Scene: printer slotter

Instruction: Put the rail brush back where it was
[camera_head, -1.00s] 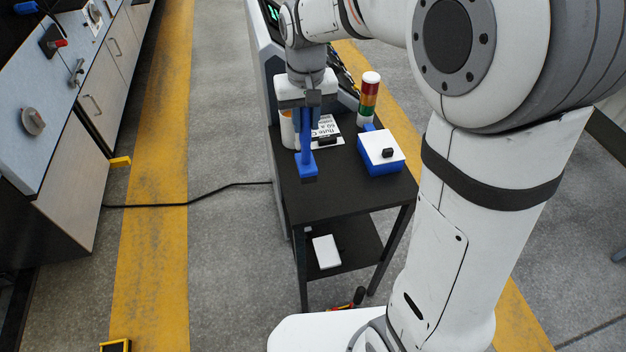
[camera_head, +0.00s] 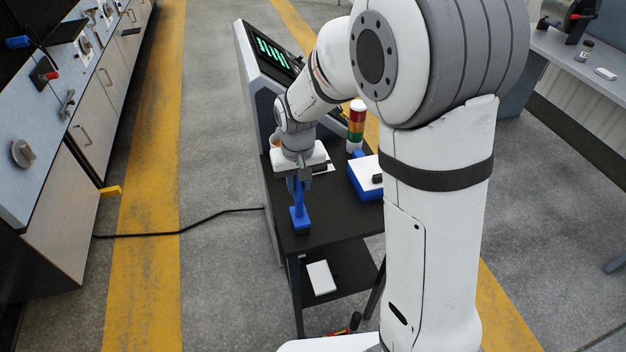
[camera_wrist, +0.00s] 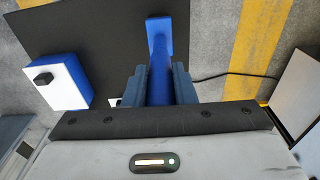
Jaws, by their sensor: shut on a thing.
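The blue rail brush (camera_head: 299,212) hangs upright, head down, from my gripper (camera_head: 299,177), over the front left part of the black cart top (camera_head: 335,223). My gripper is shut on its handle. In the wrist view the brush (camera_wrist: 160,55) runs between the two fingers of my gripper (camera_wrist: 160,84), its wide blue head over the dark cart top (camera_wrist: 105,30). I cannot tell whether the brush head touches the top.
A blue and white box (camera_head: 364,180) and a red, amber and green signal light (camera_head: 356,125) stand on the cart's right side. A screen machine (camera_head: 268,55) stands behind. A white box (camera_head: 321,277) lies on the lower shelf. A black cable (camera_head: 190,228) crosses the floor at left.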

